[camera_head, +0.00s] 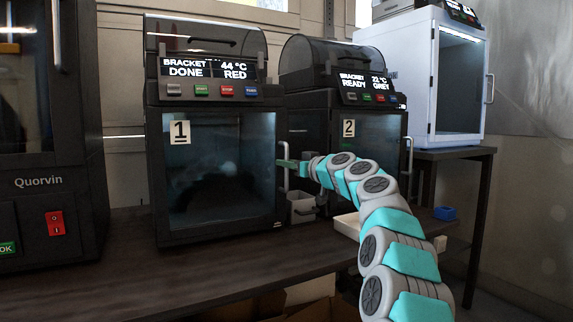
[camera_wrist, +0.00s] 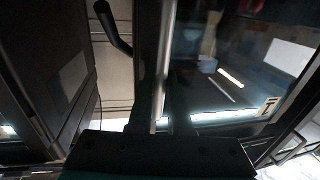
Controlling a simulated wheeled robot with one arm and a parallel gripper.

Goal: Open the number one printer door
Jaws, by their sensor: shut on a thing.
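The number one printer (camera_head: 160,190) is a black box with a "1" label (camera_head: 180,131) at the top left of its glass door (camera_head: 215,185). The door looks closed. Its pale vertical handle (camera_head: 284,185) is on the right edge. My gripper (camera_head: 287,163) reaches in from the right and is shut on this handle, at its upper part. In the wrist view the handle (camera_wrist: 165,55) runs down between the two dark fingers (camera_wrist: 163,110), and the door glass (camera_wrist: 225,60) lies to its right.
The number two printer (camera_head: 365,125) stands close on the right, with its own handle (camera_head: 409,155). A small grey bin (camera_head: 301,208) sits between the printers. A large black Quorvin machine (camera_head: 50,140) is at the left. The dark bench top (camera_head: 190,270) is clear in front.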

